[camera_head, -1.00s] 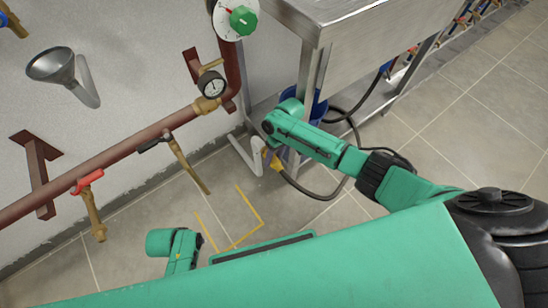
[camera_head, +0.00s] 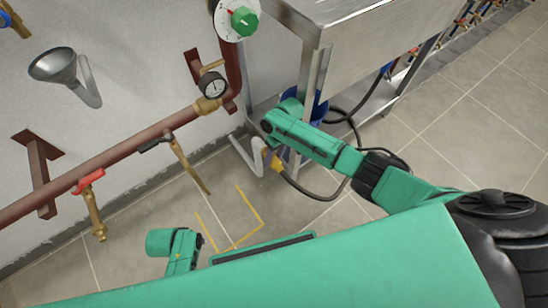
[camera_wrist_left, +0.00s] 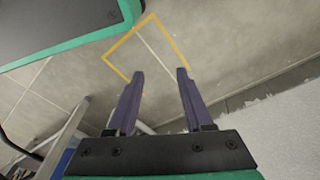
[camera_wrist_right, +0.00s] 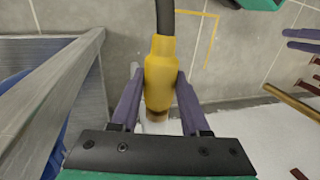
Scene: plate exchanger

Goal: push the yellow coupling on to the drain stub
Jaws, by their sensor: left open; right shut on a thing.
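The yellow coupling (camera_wrist_right: 160,55) is on the end of a black hose. My right gripper (camera_wrist_right: 160,78) is shut on it, one finger on each side. The coupling also shows in the head view (camera_head: 275,161), just below my right wrist. In the right wrist view a brownish end and a white pipe part (camera_wrist_right: 152,127) lie in line beyond the coupling. I cannot tell whether they touch or are joined. In the head view the white drain pipe (camera_head: 243,157) bends up close beside the coupling. My left gripper (camera_wrist_left: 160,73) is open and empty over the floor.
A steel sink stand (camera_head: 365,35) with a leg (camera_head: 308,85) and a blue container (camera_head: 318,108) stands close to my right wrist. A red-brown pipe (camera_head: 130,150) with valves and a gauge (camera_head: 213,85) runs along the wall. Yellow lines (camera_head: 252,205) mark clear floor.

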